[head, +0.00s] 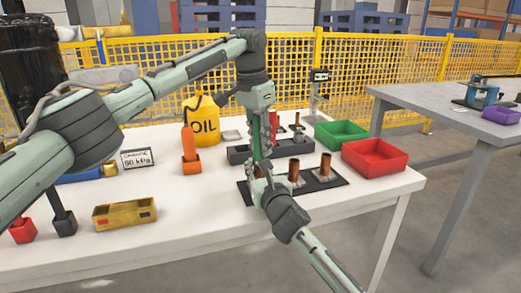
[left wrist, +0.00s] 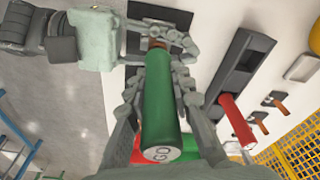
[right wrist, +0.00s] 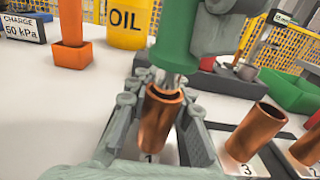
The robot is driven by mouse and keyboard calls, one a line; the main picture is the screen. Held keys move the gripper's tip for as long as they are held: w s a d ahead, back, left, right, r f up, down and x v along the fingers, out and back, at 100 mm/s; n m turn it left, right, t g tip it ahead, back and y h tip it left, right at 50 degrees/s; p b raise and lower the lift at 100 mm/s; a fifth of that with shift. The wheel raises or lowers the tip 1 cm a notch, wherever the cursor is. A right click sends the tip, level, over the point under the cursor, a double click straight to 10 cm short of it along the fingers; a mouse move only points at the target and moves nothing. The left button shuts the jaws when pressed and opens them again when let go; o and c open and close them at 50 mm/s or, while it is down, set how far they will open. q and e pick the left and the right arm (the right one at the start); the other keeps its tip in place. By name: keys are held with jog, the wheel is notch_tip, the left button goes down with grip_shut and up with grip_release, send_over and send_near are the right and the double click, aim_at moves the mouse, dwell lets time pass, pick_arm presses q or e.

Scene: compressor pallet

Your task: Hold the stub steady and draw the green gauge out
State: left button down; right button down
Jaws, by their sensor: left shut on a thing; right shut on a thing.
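The green gauge (head: 257,141) stands upright with my left gripper (head: 257,128) shut around its body. In the left wrist view the gauge (left wrist: 160,120) shows its end marked "GO" towards the camera. The copper stub (right wrist: 158,125), by the label 1, is held between the fingers of my right gripper (right wrist: 155,115). In the head view my right gripper (head: 262,187) largely hides this stub. The gauge's grey lower end (right wrist: 172,76) is at the stub's mouth, whose dark opening partly shows. I cannot tell how far any of it is inside.
Two more copper stubs (head: 294,168) (head: 325,163) stand close right on the black plate (head: 339,182). A grey rack (head: 240,153) with a red gauge (left wrist: 236,118) lies behind. Green (head: 341,134) and red (head: 375,157) bins stand right. A brass-coloured tray (head: 124,212) is left.

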pick_arm(q)
notch_tip(320, 180, up, 8)
jog(key=shift+f, duration=0.1)
pick_arm(e)
jog(key=c, duration=1.3)
grip_release()
